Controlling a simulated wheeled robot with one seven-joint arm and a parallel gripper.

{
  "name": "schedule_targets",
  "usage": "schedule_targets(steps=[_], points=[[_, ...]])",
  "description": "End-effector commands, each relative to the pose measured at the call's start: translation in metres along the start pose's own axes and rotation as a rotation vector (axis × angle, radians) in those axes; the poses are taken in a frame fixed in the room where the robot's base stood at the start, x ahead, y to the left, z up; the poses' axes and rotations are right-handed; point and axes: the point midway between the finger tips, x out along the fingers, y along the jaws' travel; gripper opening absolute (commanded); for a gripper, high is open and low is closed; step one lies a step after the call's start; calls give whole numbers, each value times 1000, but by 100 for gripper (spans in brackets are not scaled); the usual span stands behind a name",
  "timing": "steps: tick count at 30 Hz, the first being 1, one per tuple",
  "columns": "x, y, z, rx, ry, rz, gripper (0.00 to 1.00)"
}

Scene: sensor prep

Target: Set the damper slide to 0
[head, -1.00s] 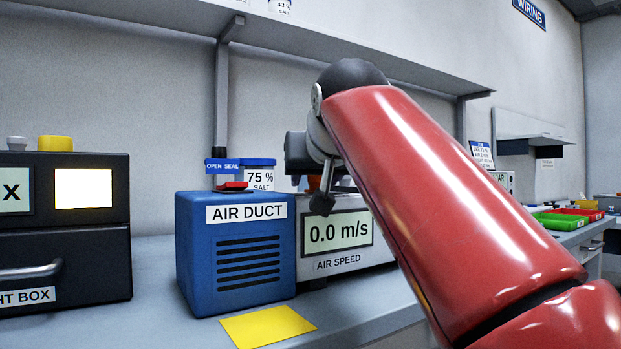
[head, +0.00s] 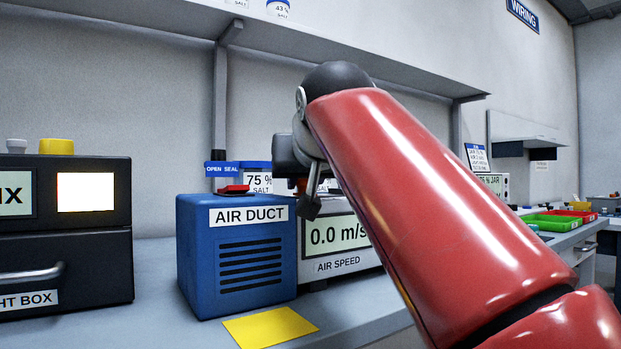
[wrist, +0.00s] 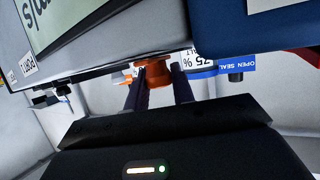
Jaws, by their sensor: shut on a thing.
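My gripper (wrist: 158,88) shows in the wrist view with its two dark fingers on either side of an orange knob (wrist: 155,72), shut on it. The box's display (head: 335,236) reads 0.0 m/s. The blue air duct box (head: 193,255) stands to its left.
A red piece (head: 234,188) is on top of the air duct. A salt jar (head: 258,180) and a blue OPEN SEAL label (head: 222,169) are behind it. A yellow square (head: 270,327) lies on the bench in front. The black light box (head: 100,240) is at left.

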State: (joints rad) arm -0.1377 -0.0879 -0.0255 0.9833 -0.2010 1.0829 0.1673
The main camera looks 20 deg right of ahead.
Motion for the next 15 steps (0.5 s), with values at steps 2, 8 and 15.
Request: schedule_targets(steps=[2, 8, 15], points=[[-5, -14, 2, -2, -1, -2, 0], [-8, -22, 4, 1, -2, -3, 0], [-8, -24, 4, -1, -1, -6, 39]])
